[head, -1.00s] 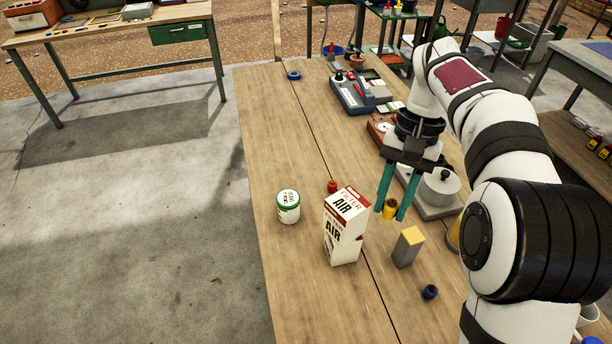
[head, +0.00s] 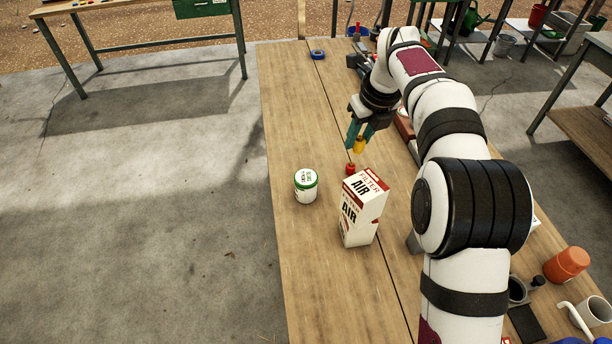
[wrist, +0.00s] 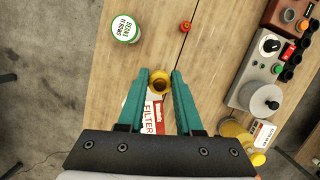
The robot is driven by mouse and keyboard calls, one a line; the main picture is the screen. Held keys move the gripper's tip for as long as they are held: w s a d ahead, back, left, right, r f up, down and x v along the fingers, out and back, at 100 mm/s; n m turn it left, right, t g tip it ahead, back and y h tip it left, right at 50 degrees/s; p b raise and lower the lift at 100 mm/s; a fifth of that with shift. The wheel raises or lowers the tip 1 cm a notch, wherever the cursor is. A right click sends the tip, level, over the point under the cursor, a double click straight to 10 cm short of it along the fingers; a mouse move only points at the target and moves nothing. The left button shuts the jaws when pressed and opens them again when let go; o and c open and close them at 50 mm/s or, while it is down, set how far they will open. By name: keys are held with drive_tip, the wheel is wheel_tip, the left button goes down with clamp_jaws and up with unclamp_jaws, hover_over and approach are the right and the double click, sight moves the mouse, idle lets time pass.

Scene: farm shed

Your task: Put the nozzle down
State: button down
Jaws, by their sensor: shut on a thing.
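A small yellow nozzle (head: 359,146) is between the fingertips of my gripper (head: 357,136), above the wooden bench top. In the wrist view the nozzle (wrist: 159,82) shows a dark round opening between the two green fingers (wrist: 159,88). My gripper is shut on it. It appears raised off the bench, though the exact gap cannot be told. A small red piece (head: 350,169) stands on the bench just in front of it, and also shows in the wrist view (wrist: 186,26).
In the wrist view, a grey device (wrist: 262,95) lies at right. The bench's left part (head: 290,120) is clear.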

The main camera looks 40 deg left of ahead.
drive_tip(key=x, duration=0.2)
drive_tip(key=shift+s+a+f, duration=0.1)
drive_tip(key=shift+s+f, duration=0.15)
drive_tip(key=shift+f, duration=0.1)
approach(304, 174)
drive_tip(key=shift+w+a+f, duration=0.5)
drive_tip(key=shift+f, duration=0.05)
drive_tip(key=shift+s+d+x, duration=0.15)
drive_tip(key=shift+x, duration=0.9)
drive_tip(key=shift+s+d+x, duration=0.1)
drive_tip(key=shift+s+x, duration=0.05)
drive_tip(key=shift+x, duration=0.95)
drive_tip(key=shift+f, duration=0.15)
drive_tip(key=c, duration=0.6)
unclamp_jaws()
